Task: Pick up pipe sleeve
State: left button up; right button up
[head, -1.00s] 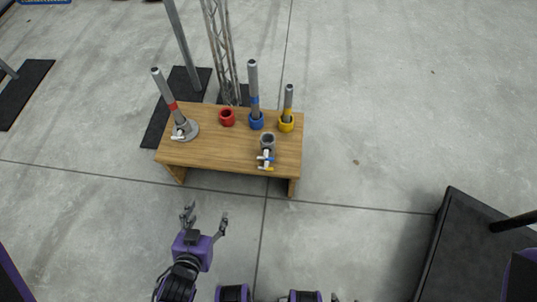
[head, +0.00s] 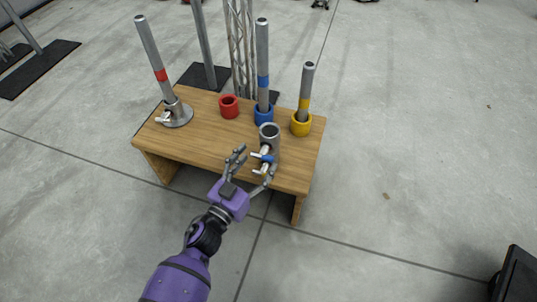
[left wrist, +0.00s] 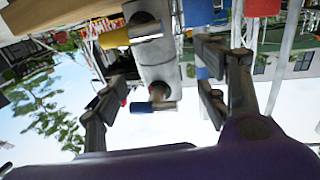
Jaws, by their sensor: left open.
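The pipe sleeve (head: 269,133) is a short grey metal cylinder with an open top and silver bolts with coloured parts on its side. It stands upright near the front right of the wooden table (head: 200,142). My left gripper (head: 254,163) is open and empty just in front of it, its fingers pointing at the bolts. In the left wrist view the sleeve (left wrist: 158,62) shows between the open fingers (left wrist: 160,82), its yellow and blue bolt parts facing the camera. I cannot tell whether a finger touches it. My right gripper is out of view.
A grey pipe with a red band (head: 151,52) leans in a round base at the left. Pipes stand in the blue ring (head: 264,116) and yellow ring (head: 301,125) behind the sleeve. An empty red ring (head: 229,107) sits between. Floor in front is clear.

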aim_at(270, 145)
pick_arm(q)
jog(key=shift+w+d, duration=0.25)
jog(key=shift+w, duration=0.15)
jog(key=b+x, duration=0.1)
jog(key=x, duration=0.1)
jog(key=b+x, duration=0.1)
jog(key=x, duration=0.1)
jog(key=b+x, duration=0.1)
jog(key=x, duration=0.1)
jog(key=shift+w+d+f, duration=0.1)
jog(key=shift+d+f, duration=0.1)
jog(key=shift+f, duration=0.15)
jog(key=shift+w+d, duration=0.15)
jog(key=shift+w, duration=0.05)
jog(key=shift+r, duration=0.15)
jog(key=c, duration=0.6)
grip_shut()
